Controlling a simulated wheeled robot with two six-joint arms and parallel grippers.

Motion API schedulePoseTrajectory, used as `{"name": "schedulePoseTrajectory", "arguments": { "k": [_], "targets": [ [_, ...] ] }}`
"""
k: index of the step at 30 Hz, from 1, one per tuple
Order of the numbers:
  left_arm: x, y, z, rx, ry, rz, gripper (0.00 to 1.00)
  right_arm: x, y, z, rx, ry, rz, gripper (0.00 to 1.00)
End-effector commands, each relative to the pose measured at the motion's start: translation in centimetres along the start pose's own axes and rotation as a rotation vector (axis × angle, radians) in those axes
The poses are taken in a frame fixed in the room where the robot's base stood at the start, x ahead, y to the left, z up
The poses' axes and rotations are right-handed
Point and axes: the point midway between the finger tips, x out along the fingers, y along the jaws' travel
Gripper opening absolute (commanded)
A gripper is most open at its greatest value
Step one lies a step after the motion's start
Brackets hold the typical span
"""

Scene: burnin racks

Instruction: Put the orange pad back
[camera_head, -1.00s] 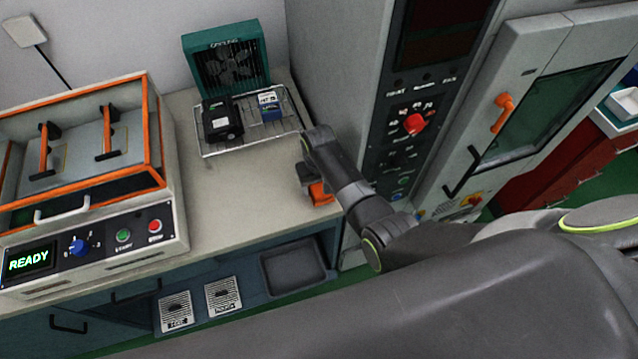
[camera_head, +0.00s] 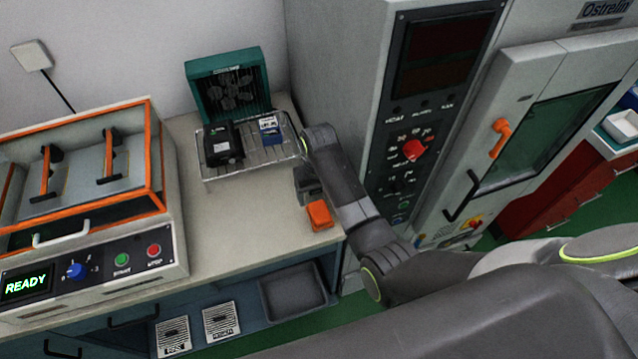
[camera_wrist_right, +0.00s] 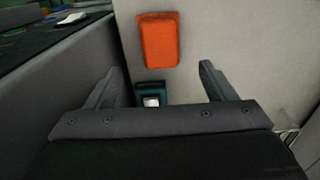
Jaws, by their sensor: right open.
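The orange pad (camera_head: 320,215) lies on the counter near its right front corner, fully in sight. In the right wrist view the orange pad (camera_wrist_right: 159,40) lies flat, beyond the fingertips and roughly centred between them, not touching either. My right gripper (camera_head: 308,186) is low over the counter, just behind the pad in the head view. In the wrist view my right gripper (camera_wrist_right: 157,78) has its fingers spread wide with nothing held. My left gripper is out of the picture.
A wire rack (camera_head: 250,165) with a black block (camera_head: 222,143) and a blue box (camera_head: 269,128) stands behind, before a teal fan (camera_head: 228,88). A grey cabinet (camera_head: 345,60) borders the counter at right. A small teal item (camera_wrist_right: 149,96) sits between the fingers' bases in the wrist view.

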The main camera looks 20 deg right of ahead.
Motion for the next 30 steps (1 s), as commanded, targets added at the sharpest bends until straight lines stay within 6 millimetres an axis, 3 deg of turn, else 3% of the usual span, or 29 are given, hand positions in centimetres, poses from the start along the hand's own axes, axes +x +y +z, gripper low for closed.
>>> {"name": "schedulePoseTrajectory", "arguments": {
  "k": [3,9,30],
  "targets": [
    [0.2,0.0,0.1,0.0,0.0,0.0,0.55,-1.9,0.0,-0.1,0.0,0.004,-0.001,0.77],
    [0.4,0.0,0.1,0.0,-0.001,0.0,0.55,-3.6,0.0,0.0,-0.001,0.001,0.0,0.77],
    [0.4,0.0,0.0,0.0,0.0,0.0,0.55,-3.9,0.0,0.0,-0.001,-0.001,0.0,0.77]
  ]
}}
